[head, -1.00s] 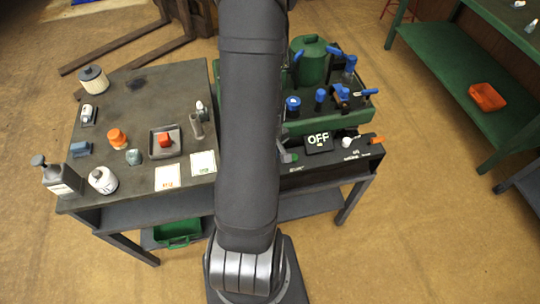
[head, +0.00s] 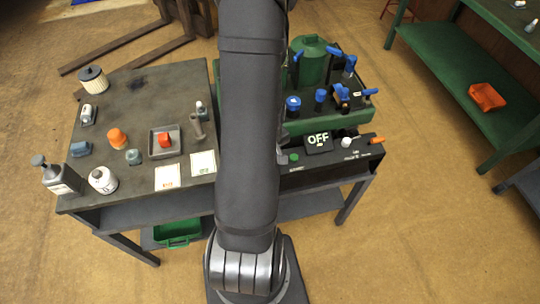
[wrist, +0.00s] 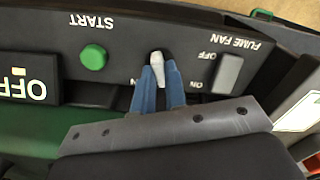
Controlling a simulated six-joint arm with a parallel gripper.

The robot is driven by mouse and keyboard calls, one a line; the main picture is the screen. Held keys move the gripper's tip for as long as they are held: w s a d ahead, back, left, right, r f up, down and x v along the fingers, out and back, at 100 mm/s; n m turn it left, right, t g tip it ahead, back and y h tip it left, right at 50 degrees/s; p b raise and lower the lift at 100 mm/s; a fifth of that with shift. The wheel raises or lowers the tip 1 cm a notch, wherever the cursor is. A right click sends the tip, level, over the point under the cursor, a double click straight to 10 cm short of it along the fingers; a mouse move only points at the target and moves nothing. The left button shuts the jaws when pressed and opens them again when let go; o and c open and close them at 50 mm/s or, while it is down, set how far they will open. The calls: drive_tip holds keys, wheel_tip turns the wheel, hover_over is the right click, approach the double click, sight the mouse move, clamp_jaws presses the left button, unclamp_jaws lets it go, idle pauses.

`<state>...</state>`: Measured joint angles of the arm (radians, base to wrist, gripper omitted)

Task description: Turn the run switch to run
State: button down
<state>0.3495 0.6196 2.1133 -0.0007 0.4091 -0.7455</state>
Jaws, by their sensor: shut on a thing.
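The run switch (wrist: 157,58) shows in the wrist view as a small pale lever on the black panel, between the green START button (wrist: 93,57) and the fume fan switch (wrist: 227,73). My gripper (wrist: 161,72) has its blue fingers at the lever, shut on it. The lettering around the lever is mostly covered by the fingers, so its position cannot be read. The display (head: 319,142) reads OFF. It also shows in the wrist view (wrist: 25,90), upside down.
The green START button also shows in the head view (head: 293,157), just right of my arm. A pale knob (head: 346,142) and an orange handle (head: 377,140) sit further right on the panel. A grey table (head: 135,105) with bottles and parts stands left.

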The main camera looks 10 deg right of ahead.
drive_tip(key=m, duration=1)
drive_tip(key=shift+m, duration=0.4)
idle(0.4)
drive_tip(key=c, duration=1.5)
unclamp_jaws()
drive_tip(key=shift+o, duration=0.2)
drive_tip(key=shift+r, duration=0.15)
wheel_tip(320, 180, up, 17)
drive_tip(key=shift+r, duration=0.15)
